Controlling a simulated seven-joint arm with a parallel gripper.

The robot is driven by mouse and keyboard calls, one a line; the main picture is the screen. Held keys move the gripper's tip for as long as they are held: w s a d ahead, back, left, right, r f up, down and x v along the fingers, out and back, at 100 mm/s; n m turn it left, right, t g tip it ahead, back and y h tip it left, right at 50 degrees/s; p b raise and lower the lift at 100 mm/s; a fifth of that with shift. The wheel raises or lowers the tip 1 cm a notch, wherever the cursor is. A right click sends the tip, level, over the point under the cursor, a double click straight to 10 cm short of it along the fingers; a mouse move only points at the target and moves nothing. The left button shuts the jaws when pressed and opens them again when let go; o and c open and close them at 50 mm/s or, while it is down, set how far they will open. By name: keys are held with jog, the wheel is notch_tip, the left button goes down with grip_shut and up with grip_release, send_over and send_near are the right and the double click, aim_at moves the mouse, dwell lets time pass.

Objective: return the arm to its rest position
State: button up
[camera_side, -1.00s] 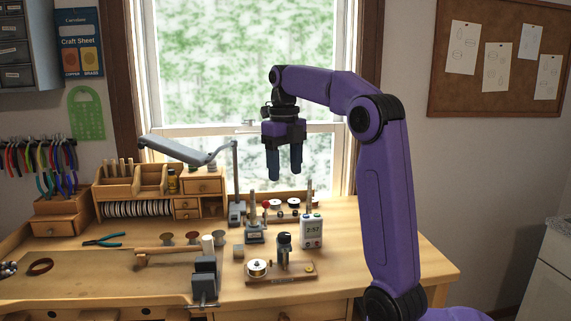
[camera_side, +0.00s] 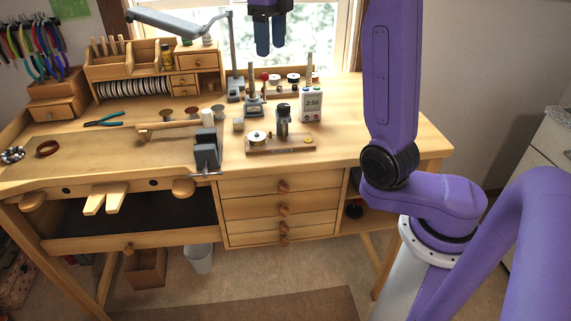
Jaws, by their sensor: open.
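My gripper (camera_side: 270,48) shows at the top edge of the side view, its two dark blue fingers pointing down and apart. It is open, with nothing between the fingers. It hangs in the air in front of the window, above the back of the wooden bench (camera_side: 345,135). My purple arm rises at the right, and its upper part is cut off by the top of the picture.
Below and around the gripper stand a small post tool (camera_side: 254,98), a white timer (camera_side: 311,104) and a wooden base with a spool (camera_side: 257,138). A lamp arm (camera_side: 180,20) is left of the gripper. A dark vise (camera_side: 207,150) sits at the bench front. The bench's right end is clear.

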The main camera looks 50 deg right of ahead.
jog(key=s+a+f+n, duration=0.4)
jog(key=a+n, duration=0.2)
jog(key=n, duration=0.6)
jog(key=s+a+f+n, duration=0.4)
jog(key=a+n, duration=0.1)
jog(key=n, duration=0.7)
jog(key=s+d+f+n, duration=0.1)
jog(key=s+f+n, duration=0.3)
jog(key=s+n, duration=0.6)
jog(key=s+d+f+n, duration=0.1)
jog(key=s+f+n, duration=0.4)
jog(key=s+n, duration=0.5)
jog(key=n, duration=0.2)
jog(key=shift+s+f+n, duration=0.15)
jog(key=shift+s+n, duration=0.05)
jog(key=shift+n, duration=0.2)
